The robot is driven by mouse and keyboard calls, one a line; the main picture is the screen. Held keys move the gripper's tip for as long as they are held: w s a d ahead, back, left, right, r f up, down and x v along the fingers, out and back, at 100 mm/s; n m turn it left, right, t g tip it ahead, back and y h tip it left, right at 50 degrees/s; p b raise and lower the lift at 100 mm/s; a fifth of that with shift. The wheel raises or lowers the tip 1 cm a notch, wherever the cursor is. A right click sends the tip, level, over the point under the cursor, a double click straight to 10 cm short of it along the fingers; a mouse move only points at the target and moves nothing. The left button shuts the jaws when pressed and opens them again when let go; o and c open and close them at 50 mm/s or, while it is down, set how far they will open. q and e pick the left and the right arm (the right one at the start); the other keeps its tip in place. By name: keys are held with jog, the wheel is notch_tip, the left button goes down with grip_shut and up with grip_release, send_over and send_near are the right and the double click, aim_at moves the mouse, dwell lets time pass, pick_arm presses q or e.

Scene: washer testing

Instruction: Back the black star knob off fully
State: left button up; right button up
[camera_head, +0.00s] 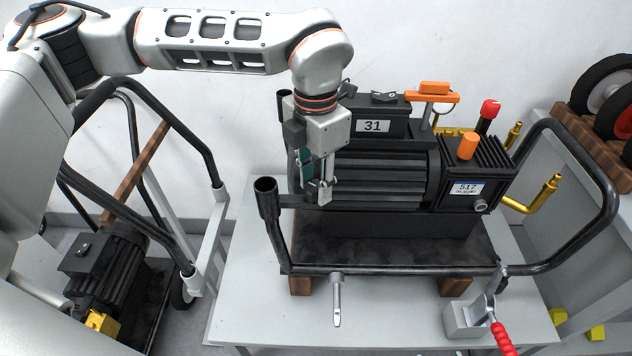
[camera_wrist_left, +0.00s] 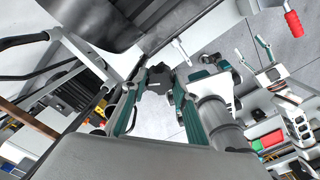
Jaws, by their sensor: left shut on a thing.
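My left gripper (camera_head: 320,192) reaches down from above at the left end of the black pump-and-motor unit (camera_head: 380,180). In the left wrist view its teal-sided fingers (camera_wrist_left: 158,84) are shut on a dark, lobed piece, the black star knob (camera_wrist_left: 158,90). The fingers cover the knob's sides, and in the head view the gripper hides it. Whether the knob is still on its thread cannot be told. Teal-and-grey parts at the right of the wrist view look like my right gripper (camera_wrist_left: 250,60); its jaws are unclear.
A red-handled clamp (camera_head: 500,335) sits at the front right. A second cart (camera_head: 110,265) is at left.

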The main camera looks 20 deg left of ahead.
pick_arm(q)
jog(key=n, duration=0.4)
jog(key=shift+r, duration=0.1)
jog(key=shift+n, duration=1.1)
jog(key=o, duration=1.1)
